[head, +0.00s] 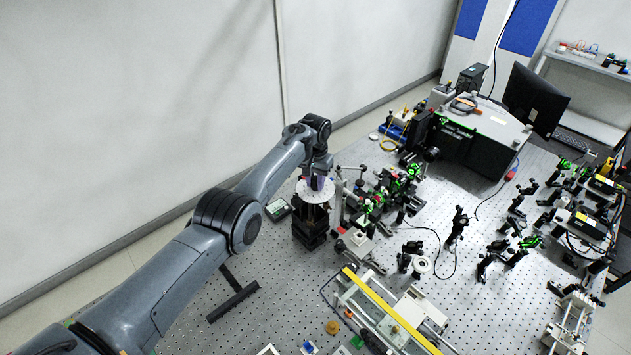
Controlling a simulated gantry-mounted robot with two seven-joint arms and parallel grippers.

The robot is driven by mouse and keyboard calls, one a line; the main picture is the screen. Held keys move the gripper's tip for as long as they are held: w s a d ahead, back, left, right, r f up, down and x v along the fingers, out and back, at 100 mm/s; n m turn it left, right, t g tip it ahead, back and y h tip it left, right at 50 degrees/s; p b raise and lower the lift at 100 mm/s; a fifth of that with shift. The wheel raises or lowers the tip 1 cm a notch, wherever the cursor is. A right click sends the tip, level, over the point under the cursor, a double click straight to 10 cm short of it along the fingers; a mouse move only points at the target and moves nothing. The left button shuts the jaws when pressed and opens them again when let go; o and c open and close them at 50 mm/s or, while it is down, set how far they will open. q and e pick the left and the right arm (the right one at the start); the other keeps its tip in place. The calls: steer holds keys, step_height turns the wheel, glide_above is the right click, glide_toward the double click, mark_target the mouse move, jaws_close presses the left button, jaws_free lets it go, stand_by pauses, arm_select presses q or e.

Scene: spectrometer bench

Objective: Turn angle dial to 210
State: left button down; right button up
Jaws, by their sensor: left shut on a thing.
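The gripper is shut on the dial's central part, which the fingers mostly hide. The dial's markings are too small to read. My right gripper does not show.
Posts and green-lit optics (395,185) stand close to the right of the dial. A rail with a yellow strip (385,308) lies in front. A large grey box (480,130) and a monitor (535,98) stand at the back. Bare perforated table (275,300) lies at front left.

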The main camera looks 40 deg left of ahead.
arm_select(q)
steer(key=m+b, duration=0.1)
steer(key=m, duration=0.3)
steer(key=shift+m, duration=0.3)
steer(key=m+b, duration=0.1)
steer(key=m, duration=0.3)
steer(key=shift+f+m, duration=0.1)
steer(key=shift+m, duration=0.2)
steer(key=m+b, duration=0.2)
steer(key=m, duration=0.4)
steer(key=shift+b, duration=0.3)
steer(key=shift+m+b, duration=0.5)
steer(key=shift+m, duration=1.5)
steer(key=c, duration=0.9)
jaws_free()
